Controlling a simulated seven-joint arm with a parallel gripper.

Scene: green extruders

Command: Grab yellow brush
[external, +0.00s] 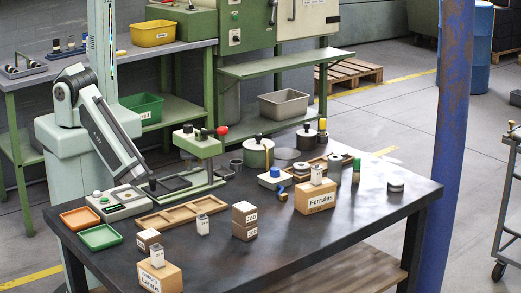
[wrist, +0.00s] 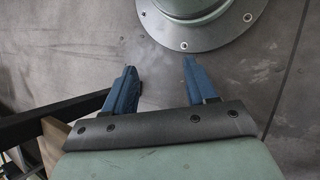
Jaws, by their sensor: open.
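I cannot pick out the yellow brush for certain in the external view. A small upright thing with a yellow top (external: 323,125) stands at the back of the dark table, and a small blue and yellow piece (external: 283,194) lies near its middle. In the wrist view my gripper (wrist: 160,75) is open, its two blue fingers apart with nothing between them. No brush shows in the wrist view. My gripper's fingertips cannot be made out in the external view.
The dark table (external: 340,232) carries a green press (external: 197,147), a wooden tray (external: 180,212), a Ferrules box (external: 316,198) and several small boxes. Its front right is clear. A blue post (external: 455,130) stands at the right. A bolted round flange (wrist: 200,38) shows in the wrist view.

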